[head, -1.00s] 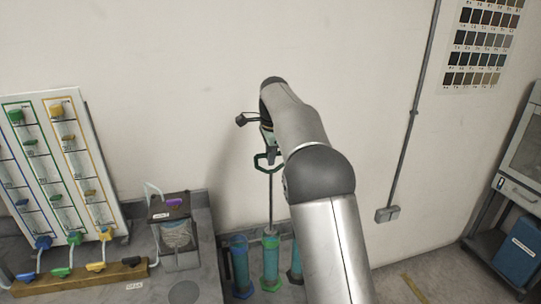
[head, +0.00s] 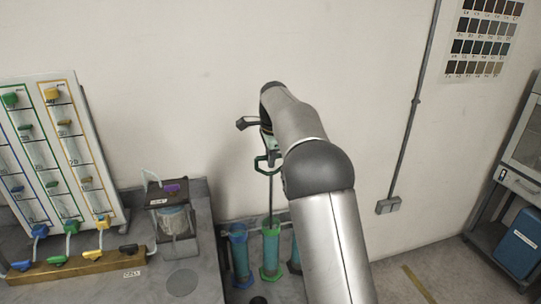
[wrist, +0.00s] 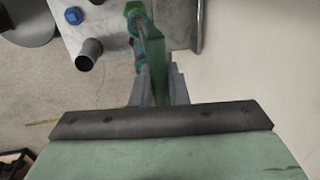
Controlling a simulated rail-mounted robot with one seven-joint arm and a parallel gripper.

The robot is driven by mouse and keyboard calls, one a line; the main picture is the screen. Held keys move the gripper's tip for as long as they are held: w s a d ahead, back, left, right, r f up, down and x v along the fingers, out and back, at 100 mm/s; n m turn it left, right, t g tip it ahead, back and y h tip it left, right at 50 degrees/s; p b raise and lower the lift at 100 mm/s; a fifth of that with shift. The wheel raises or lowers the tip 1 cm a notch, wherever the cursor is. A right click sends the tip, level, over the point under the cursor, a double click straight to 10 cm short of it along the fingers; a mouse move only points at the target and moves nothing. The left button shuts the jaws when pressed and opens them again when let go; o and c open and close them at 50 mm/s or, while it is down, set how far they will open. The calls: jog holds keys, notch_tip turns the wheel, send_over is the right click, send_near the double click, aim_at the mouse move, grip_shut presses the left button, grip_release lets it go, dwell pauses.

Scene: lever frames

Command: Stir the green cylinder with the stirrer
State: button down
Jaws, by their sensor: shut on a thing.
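The stirrer (head: 270,195) is a thin dark rod hanging upright from a green angular handle (head: 261,163). My gripper (head: 272,156) is shut on that handle, above the green cylinder (head: 270,252). The cylinder is a tall teal tube with a green rim and foot, standing upright. The rod's lower end meets the cylinder's mouth and seems to be inside; its tip is hidden. In the wrist view, the green handle (wrist: 153,50) sits between my grey fingers (wrist: 160,85), with teal and green tube parts beyond it.
A blue-rimmed cylinder (head: 239,255) stands just left, and a dark-rimmed one is partly hidden behind my arm at right. The wall is close behind.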

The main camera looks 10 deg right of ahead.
jog(key=shift+f+b, duration=0.35)
jog(key=shift+f, duration=0.4)
jog(key=b, duration=0.4)
send_over(271, 200)
jog(key=shift+w+f, duration=0.15)
jog(key=shift+f, duration=1.75)
jog(key=shift+w+f, duration=0.15)
jog(key=shift+f, duration=1.7)
jog(key=shift+f+b, duration=2.15)
jog(key=shift+f, duration=1.6)
notch_tip(271, 200, up, 8)
jog(key=p, duration=0.6)
jog(key=shift+f, duration=0.2)
